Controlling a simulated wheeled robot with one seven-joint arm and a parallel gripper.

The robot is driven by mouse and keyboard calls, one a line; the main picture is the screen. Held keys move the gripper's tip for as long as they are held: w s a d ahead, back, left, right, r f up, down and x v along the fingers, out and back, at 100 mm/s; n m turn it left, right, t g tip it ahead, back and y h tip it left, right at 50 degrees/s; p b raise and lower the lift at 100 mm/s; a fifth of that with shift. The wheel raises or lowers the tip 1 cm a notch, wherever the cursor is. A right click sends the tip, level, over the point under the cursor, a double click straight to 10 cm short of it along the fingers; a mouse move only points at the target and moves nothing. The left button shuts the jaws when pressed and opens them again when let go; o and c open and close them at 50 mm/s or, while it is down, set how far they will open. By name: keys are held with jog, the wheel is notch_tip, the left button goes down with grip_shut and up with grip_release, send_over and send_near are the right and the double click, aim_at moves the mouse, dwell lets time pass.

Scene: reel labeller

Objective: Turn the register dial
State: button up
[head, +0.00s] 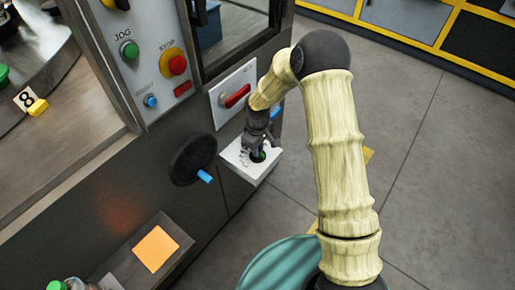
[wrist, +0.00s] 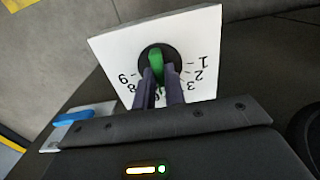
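The register dial (wrist: 157,52) is a black round knob with a green grip bar, set on a white plate (wrist: 118,52) with numbers around it. In the wrist view 1, 2, 3, 8 and 9 show, and the lower numbers are partly behind my fingers. My gripper (wrist: 159,76) has one finger on each side of the near end of the green bar. I cannot tell whether the fingers press on it. In the head view my gripper (head: 258,146) points down at the white dial plate (head: 243,167) low on the machine's corner, covering part of the dial (head: 258,156).
A red switch handle (head: 237,96) on a white plate is just above the dial. A black handwheel with a blue knob (head: 205,177) sticks out to its left. Jog and stop buttons (head: 177,65) are higher up. Open grey floor (head: 415,150) lies to the right.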

grip_shut()
jog(key=shift+m, duration=1.4)
jog(key=m+p, duration=0.1)
jog(key=m, duration=0.4)
jog(key=shift+w, duration=0.1)
jog(key=o, duration=0.6)
grip_release()
jog(key=shift+r, duration=0.1)
